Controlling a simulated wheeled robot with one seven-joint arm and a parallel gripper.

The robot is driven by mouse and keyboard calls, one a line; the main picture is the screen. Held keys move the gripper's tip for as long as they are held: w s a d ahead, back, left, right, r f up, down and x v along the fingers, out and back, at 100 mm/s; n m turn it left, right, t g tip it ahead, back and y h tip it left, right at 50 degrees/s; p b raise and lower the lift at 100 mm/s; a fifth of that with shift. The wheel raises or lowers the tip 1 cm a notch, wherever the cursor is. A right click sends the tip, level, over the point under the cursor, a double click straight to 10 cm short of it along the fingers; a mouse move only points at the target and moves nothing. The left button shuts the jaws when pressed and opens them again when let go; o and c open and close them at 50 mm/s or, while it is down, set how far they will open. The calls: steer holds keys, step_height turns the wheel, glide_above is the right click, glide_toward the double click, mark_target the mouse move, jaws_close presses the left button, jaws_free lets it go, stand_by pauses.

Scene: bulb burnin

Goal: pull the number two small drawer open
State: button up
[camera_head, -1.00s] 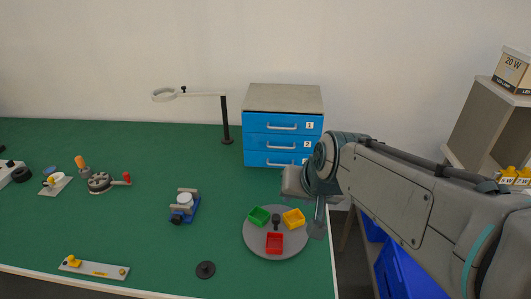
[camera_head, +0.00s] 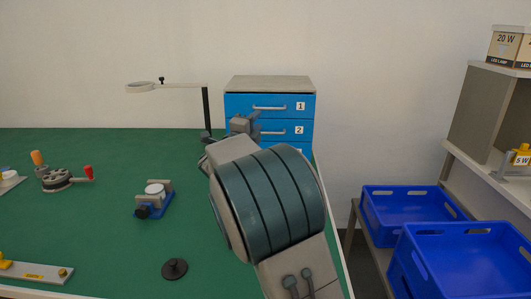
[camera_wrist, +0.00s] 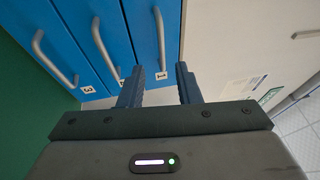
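The blue drawer cabinet (camera_head: 270,85) stands at the back of the green table, its drawers apparently shut. The number two drawer (camera_head: 275,128) is the middle one; my arm hides its left part and most of the drawer below. In the wrist view the cabinet appears turned sideways, and the number two drawer's grey bar handle (camera_wrist: 102,42) is left of my fingers. My gripper (camera_wrist: 160,80) is open and empty. Its fingers appear either side of the line of the number one drawer's handle (camera_wrist: 160,40). I cannot tell how far the fingertips are from the fronts.
A ring lamp (camera_head: 205,105) stands left of the cabinet. A blue fixture (camera_head: 153,200) and a black disc (camera_head: 174,268) lie on the table (camera_head: 110,215). Blue crates (camera_head: 410,205) and a shelf (camera_head: 490,115) are on the right. My arm hides the table's right part.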

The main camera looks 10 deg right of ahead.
steer(key=f, duration=0.1)
steer(key=b, duration=0.2)
glide_toward(270, 120)
step_height(270, 120, down, 3)
steer(key=w+d, duration=0.2)
steer(key=shift+w+d+r+m+h, duration=0.15)
steer(key=shift+w+d+m+h, duration=0.1)
steer(key=shift+w, duration=0.1)
steer(key=shift+w+d+r+m+h, duration=0.2)
steer(key=shift+w+d, duration=0.1)
steer(key=shift+w, duration=0.1)
jaws_close()
